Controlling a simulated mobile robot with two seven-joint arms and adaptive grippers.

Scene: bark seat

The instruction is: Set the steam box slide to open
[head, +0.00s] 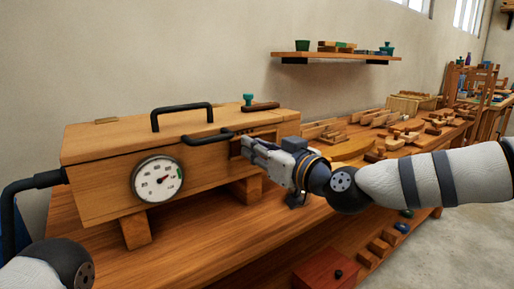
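The steam box (105,150) is a long wooden chest on wooden blocks on the bench, with a black lid handle (182,108) and a second black handle (207,137) at its upper front edge. My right gripper (248,147) is at the right part of the front face, by a dark framed opening (262,133). It hides most of this area, so the slide and its position cannot be made out. Contact and finger gap are unclear. My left gripper is out of view.
A black hose (35,182) enters the box's left end. A small green-knobbed item (248,99) stands on top of it. Wooden pieces (375,117) crowd the bench to the right. A red box (325,270) is below. The bench front (190,250) is clear.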

